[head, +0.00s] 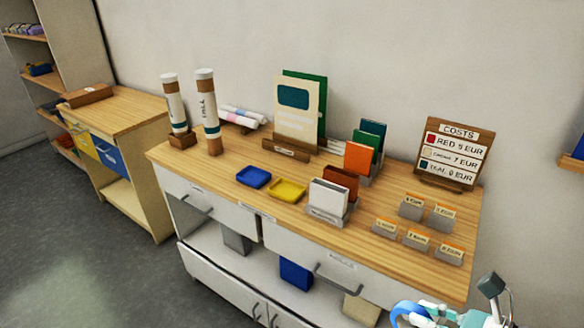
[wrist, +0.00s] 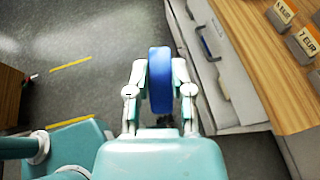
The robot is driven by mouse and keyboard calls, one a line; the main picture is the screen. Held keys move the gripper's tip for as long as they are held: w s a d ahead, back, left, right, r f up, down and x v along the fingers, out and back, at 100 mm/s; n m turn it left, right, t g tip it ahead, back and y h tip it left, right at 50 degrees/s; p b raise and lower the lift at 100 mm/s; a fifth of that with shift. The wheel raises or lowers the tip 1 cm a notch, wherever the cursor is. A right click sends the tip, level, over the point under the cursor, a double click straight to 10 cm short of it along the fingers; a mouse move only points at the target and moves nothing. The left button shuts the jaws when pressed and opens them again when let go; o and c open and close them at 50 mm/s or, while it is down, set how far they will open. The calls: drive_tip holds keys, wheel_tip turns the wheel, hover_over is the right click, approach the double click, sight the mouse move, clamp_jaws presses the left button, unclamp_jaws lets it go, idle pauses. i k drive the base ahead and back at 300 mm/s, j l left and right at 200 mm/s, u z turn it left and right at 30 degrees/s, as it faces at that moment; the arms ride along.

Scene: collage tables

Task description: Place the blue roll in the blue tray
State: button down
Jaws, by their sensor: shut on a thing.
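The blue roll (wrist: 160,80) is held between the two fingers of my gripper (wrist: 160,92) in the wrist view, out over the floor beside the table's front. In the head view the blue roll (head: 408,313) and part of my gripper (head: 440,318) show at the bottom right edge, in front of the table. The blue tray (head: 254,177) lies flat on the wooden tabletop, well to the left of and beyond my gripper. It looks empty. The tray is not in the wrist view.
A yellow tray (head: 288,190) sits right of the blue tray. A card holder (head: 330,200), small price-tag blocks (head: 417,238), a costs sign (head: 455,152) and two tall tubes (head: 208,112) stand on the tabletop (head: 225,165). Drawer handles (head: 335,283) stick out from the front.

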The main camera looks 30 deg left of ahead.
sight(256, 181)
drive_tip(key=k+j, duration=0.1)
drive_tip(key=j, duration=1.2)
drive_tip(key=k+j+z, duration=0.1)
drive_tip(key=j, duration=0.5)
drive_tip(key=i+j, duration=0.1)
drive_tip(key=j, duration=0.5)
drive_tip(key=i+j, duration=0.1)
drive_tip(key=j, duration=0.5)
drive_tip(key=i+j, duration=0.1)
drive_tip(key=i, duration=0.2)
drive_tip(key=i+j+z, duration=0.1)
drive_tip(key=i, duration=0.2)
